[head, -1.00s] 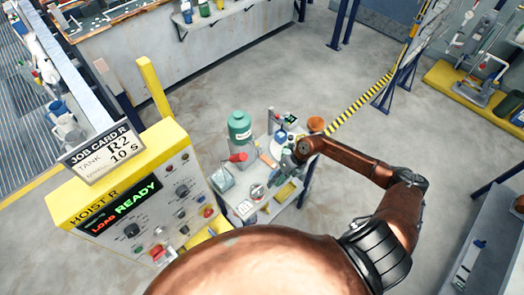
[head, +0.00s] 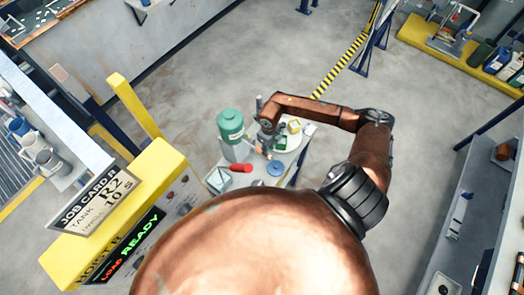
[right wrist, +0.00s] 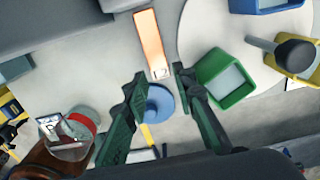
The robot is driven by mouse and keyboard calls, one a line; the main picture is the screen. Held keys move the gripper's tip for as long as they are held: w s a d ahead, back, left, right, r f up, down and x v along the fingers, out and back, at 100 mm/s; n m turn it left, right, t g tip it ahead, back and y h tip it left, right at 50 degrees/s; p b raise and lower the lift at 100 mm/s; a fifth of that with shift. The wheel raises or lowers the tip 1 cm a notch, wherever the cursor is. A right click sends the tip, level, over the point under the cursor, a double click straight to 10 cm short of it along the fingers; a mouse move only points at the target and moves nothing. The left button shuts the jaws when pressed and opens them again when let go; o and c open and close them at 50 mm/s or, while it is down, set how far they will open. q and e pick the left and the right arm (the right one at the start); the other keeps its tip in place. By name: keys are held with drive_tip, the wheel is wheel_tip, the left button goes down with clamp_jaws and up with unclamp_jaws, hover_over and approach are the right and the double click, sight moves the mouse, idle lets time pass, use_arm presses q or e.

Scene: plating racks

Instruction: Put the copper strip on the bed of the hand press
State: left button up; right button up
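A copper strip (right wrist: 150,42) with a small pale mark at its near end lies on a light surface in the right wrist view. My right gripper (right wrist: 158,73) is open, with its dark green fingers pointing at that end. The strip's near end shows between the fingertips, and I cannot tell whether they touch it. In the head view my right gripper (head: 268,140) is over the small table, partly hidden by its own arm. My left gripper is not in view. I cannot make out the hand press for certain.
A green canister (head: 230,125) and a red object (head: 240,168) stand left of the gripper. A blue disc (right wrist: 157,103) lies under the fingers. A green bin (right wrist: 225,78) is close to the right finger. The yellow hoist box (head: 140,205) stands at left. Open floor lies behind the table.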

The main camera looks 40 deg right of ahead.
drive_tip(key=f, duration=0.1)
drive_tip(key=f+p, duration=0.1)
drive_tip(key=f, duration=0.1)
drive_tip(key=shift+w+a+f, duration=0.1)
drive_tip(key=shift+a+f, duration=0.1)
drive_tip(key=shift+f, duration=0.45)
drive_tip(key=c, duration=0.3)
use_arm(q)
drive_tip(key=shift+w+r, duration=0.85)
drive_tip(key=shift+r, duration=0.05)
use_arm(e)
clamp_jaws()
